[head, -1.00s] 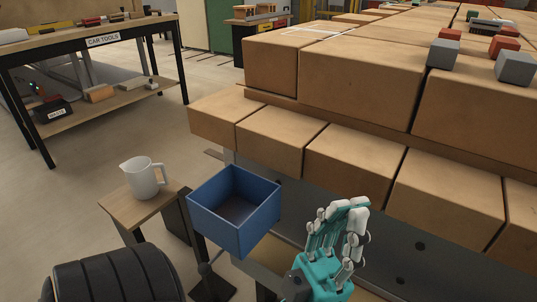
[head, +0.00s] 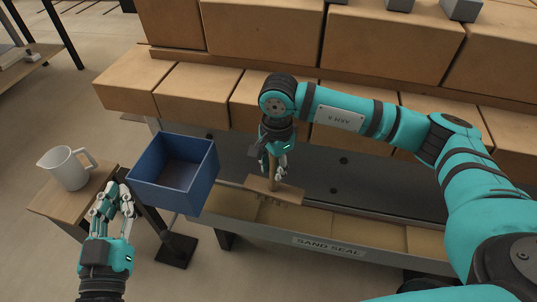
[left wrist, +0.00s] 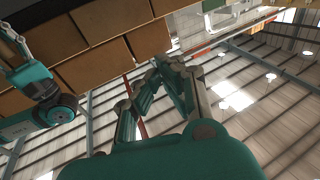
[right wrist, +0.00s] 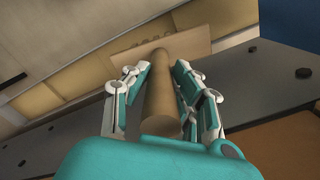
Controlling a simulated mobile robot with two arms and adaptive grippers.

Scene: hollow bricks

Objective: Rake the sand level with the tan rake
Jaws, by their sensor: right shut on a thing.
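The tan rake has a round handle (right wrist: 160,95) and a flat toothed head (head: 275,192). My right gripper (head: 277,165) is shut on the handle, with the head hanging below it; its fingers lie on both sides of the handle in the right wrist view. The sand (head: 315,222) lies tan in a long trough labelled SAND SEAL (head: 328,246). The rake head is over the trough's left part, teeth down; I cannot tell whether they touch the sand. My left gripper (head: 118,195) is empty, its fingers apart, left of the trough and near the blue bin.
The blue bin (head: 172,188) stands left of the trough on a post. A white jug (head: 68,168) sits on a small wooden stand (head: 50,200). Large tan bricks (head: 265,35) form a stepped wall behind a grey metal deck (head: 350,180). The trough right of the rake is clear.

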